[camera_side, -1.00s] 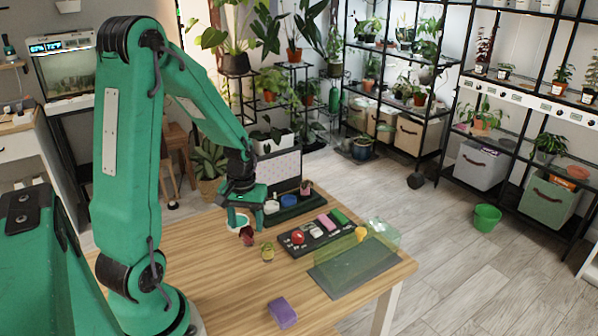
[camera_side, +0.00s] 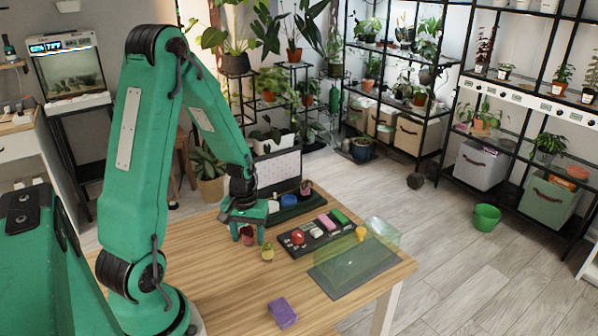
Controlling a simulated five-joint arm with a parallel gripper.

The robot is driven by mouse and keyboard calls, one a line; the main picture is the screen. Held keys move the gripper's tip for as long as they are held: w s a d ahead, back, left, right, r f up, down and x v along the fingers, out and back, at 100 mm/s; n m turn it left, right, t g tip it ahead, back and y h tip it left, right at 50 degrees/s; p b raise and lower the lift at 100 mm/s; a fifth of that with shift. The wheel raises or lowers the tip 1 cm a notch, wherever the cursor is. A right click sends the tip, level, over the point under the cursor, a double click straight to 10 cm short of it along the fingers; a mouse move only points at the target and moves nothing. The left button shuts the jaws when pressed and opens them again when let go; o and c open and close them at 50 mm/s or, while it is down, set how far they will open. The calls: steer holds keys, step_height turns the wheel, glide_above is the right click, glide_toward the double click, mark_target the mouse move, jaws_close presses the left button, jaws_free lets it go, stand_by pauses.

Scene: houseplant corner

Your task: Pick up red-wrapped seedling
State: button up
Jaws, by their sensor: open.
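The red-wrapped seedling (camera_side: 247,234) stands on the wooden table, small and dark red, its top partly hidden by my gripper. My gripper (camera_side: 248,238) is open and lowered over it. Its fingers come down on either side of the seedling, one reaching down just right of it. I cannot tell whether either finger touches it.
A small olive-yellow wrapped seedling (camera_side: 267,253) stands close on the right. A black tray (camera_side: 297,251) holds several coloured items. A clear greenish cover (camera_side: 375,240) and grey mat (camera_side: 345,275) lie farther right. A purple block (camera_side: 282,313) is near the front. Table between is clear.

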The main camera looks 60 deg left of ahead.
mark_target(248, 233)
steer(key=c, duration=1)
steer(key=shift+r, duration=0.15)
steer(key=shift+r, duration=2.05)
steer(key=d+r, duration=0.2)
steer(key=d, duration=0.2)
steer(key=d+r, duration=0.2)
steer(key=d, duration=0.1)
steer(key=d+r, duration=0.2)
steer(key=d, duration=0.2)
steer(key=shift+w+d+r, duration=0.1)
steer(key=shift+d+r, duration=0.2)
steer(key=shift+d, duration=0.05)
steer(key=shift+a, duration=0.1)
